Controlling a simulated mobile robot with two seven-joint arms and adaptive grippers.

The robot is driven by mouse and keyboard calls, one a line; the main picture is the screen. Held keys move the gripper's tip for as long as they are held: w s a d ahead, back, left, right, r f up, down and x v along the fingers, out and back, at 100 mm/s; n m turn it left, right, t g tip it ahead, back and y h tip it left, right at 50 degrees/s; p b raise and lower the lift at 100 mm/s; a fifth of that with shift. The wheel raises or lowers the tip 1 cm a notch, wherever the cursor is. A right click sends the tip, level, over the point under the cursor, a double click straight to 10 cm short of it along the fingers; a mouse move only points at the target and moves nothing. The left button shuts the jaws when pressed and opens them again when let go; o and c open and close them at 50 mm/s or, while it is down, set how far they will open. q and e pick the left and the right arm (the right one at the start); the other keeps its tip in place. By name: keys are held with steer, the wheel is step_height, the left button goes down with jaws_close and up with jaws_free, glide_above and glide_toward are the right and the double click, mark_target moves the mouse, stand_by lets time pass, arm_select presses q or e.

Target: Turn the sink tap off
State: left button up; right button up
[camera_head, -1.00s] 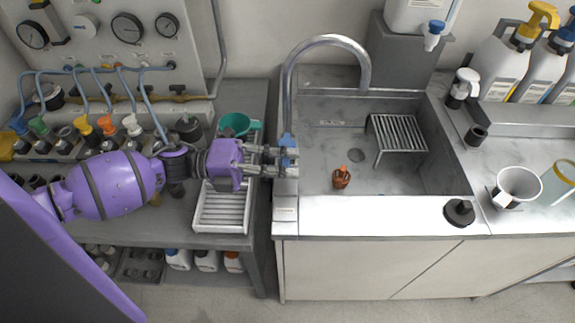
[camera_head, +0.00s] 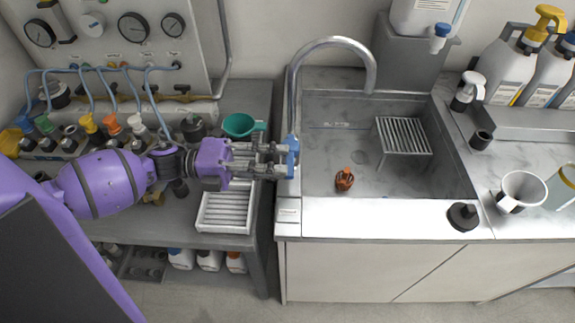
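The sink tap (camera_head: 293,95) is a grey gooseneck at the left edge of the steel sink (camera_head: 330,140). Its spout arches right over the basin. A blue part, seemingly the tap handle (camera_head: 292,143), sits low on the tap's post. My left gripper (camera_head: 282,160) reaches in from the left at the post. Its two fingers are apart, with their tips at the blue part. Whether they touch it is hard to tell. I cannot make out a water stream below the spout. My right gripper is not in view.
The basin holds a small brown bottle (camera_head: 344,180) and a metal rack (camera_head: 403,136). A white slatted tray (camera_head: 226,208) and a green funnel (camera_head: 240,125) lie near my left gripper. A black stopper (camera_head: 463,216) sits on the sink's front ledge.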

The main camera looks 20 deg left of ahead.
arm_select(q)
steer(key=v, duration=0.9)
